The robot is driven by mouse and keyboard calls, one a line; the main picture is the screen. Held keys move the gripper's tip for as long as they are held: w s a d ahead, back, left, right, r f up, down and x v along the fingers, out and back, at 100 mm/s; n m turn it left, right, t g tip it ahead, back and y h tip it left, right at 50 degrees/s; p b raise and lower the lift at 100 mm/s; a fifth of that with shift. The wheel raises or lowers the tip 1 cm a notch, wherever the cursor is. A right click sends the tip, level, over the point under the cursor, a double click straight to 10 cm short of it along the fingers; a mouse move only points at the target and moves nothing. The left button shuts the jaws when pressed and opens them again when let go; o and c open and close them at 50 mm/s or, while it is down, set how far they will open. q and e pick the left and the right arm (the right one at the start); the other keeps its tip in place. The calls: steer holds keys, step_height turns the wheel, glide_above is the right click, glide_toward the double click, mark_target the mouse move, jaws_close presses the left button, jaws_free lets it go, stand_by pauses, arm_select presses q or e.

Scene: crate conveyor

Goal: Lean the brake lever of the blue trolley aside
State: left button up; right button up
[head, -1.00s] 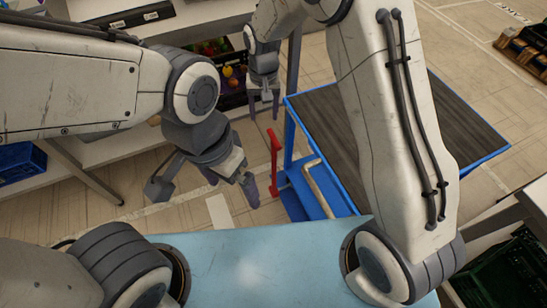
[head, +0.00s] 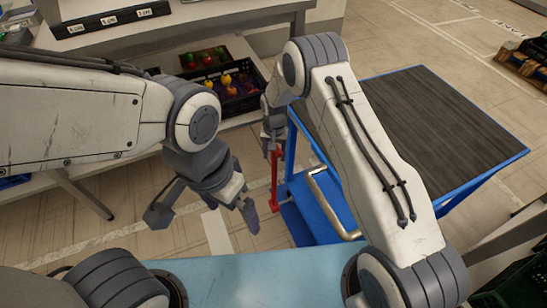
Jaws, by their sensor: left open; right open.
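The blue trolley (head: 432,203) stands right of centre, with a dark deck and a blue frame. Its red brake lever (head: 274,183) stands roughly upright at the trolley's left side. My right gripper (head: 273,153) is open, pointing down at the lever's upper end. Its fingers partly hide the lever's top, and I cannot tell whether they touch it. My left gripper (head: 246,206) is open and empty, lower and to the left of the lever. My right arm covers part of the trolley's near left side.
A bent metal handle (head: 328,205) stands just right of the lever. Crates with colourful produce (head: 222,83) sit on a shelf behind. A pale blue surface (head: 260,275) lies in front. Open floor (head: 120,212) lies to the left.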

steer(key=shift+f, duration=0.65)
jaws_close()
stand_by(1.0)
